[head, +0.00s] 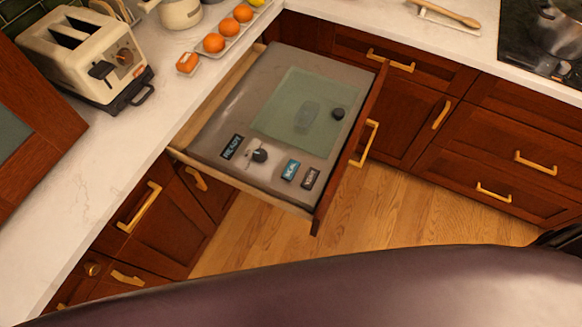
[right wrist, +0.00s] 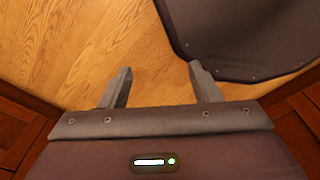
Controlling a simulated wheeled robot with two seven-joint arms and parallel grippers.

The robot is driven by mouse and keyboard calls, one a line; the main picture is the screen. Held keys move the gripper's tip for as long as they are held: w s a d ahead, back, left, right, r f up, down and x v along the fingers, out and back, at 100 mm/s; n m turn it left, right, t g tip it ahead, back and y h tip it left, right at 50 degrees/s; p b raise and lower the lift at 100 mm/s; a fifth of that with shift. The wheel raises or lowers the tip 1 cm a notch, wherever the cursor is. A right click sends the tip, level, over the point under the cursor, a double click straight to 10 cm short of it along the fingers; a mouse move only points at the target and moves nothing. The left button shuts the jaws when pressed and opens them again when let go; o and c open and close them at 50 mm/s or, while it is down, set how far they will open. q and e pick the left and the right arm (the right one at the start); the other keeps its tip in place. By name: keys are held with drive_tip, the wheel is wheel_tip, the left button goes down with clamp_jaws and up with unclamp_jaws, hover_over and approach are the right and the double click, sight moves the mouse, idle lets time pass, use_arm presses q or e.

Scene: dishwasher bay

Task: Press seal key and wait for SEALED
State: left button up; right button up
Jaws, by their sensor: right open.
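In the head view an open drawer holds a grey sealing unit (head: 215,125) with a pale green see-through window (head: 278,112) and a dark round knob (head: 338,114) on it. A dark display (head: 231,147) on its front part appears to read READY. Beside it are a black dial (head: 260,156), a blue key (head: 290,169) and a dark key (head: 310,178); the key lettering is too small to read surely. My right gripper (right wrist: 158,88) is open and empty above the wooden floor in the right wrist view. My left gripper is not seen.
The drawer front (head: 350,145) juts out over the wooden floor (head: 390,215). A toaster (head: 85,55) and a tray of oranges (head: 222,40) stand on the white counter (head: 95,190) at left. A pot (head: 555,25) sits on the hob at the far right.

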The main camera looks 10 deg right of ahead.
drive_tip(key=shift+c, duration=0.5)
clamp_jaws()
idle(1.3)
